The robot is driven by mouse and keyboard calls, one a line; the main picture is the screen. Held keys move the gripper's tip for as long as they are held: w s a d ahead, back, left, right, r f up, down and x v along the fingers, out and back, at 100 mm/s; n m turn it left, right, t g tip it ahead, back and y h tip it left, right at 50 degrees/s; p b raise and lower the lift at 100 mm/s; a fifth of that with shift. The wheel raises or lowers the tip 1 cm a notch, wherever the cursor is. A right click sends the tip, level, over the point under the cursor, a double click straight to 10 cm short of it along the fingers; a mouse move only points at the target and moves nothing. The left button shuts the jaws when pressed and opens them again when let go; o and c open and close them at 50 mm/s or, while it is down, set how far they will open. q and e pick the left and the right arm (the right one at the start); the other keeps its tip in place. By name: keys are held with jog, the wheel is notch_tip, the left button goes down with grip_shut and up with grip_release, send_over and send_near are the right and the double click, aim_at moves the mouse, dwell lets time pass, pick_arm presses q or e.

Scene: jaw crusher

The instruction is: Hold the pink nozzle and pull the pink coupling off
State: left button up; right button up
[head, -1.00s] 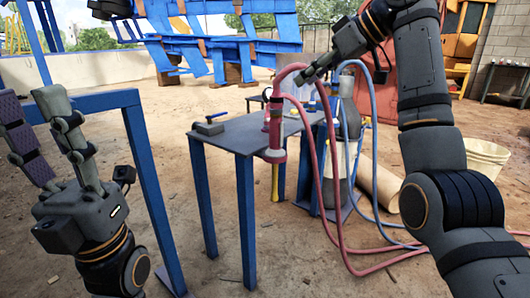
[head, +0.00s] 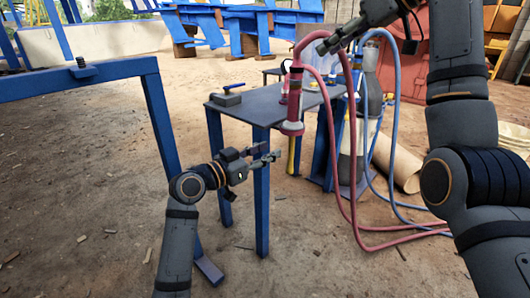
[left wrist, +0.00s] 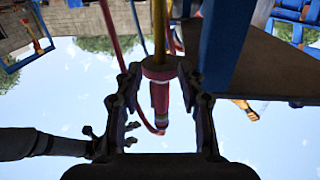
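A pink fitting hangs upright from the end of a pink hose beside the table. Its slimmer pink upper body (head: 295,86) stands above a wider pink lower piece (head: 292,128); I cannot tell which is the nozzle and which the coupling. A yellow rod (head: 292,155) shows below it. My left gripper (head: 277,157) is open beside and below the lower piece. In the left wrist view the wide pink piece (left wrist: 160,69) is between or just beyond the spread fingers, not clearly touched. My right gripper (head: 322,48) is by the hose's top bend; its grip is unclear.
A blue-legged table (head: 262,106) with a dark top stands right behind the fitting. A blue frame (head: 150,95) is to the left. Pink and blue hoses (head: 392,150) loop down to the right, by a grey cylinder (head: 372,80). Open dirt ground lies in front.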

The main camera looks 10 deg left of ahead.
aim_at(293, 122)
pick_arm(q)
jog(key=x, duration=1)
jog(key=shift+w+d, duration=0.15)
jog(key=shift+w, duration=0.05)
grip_shut()
pick_arm(e)
jog(key=o, duration=0.8)
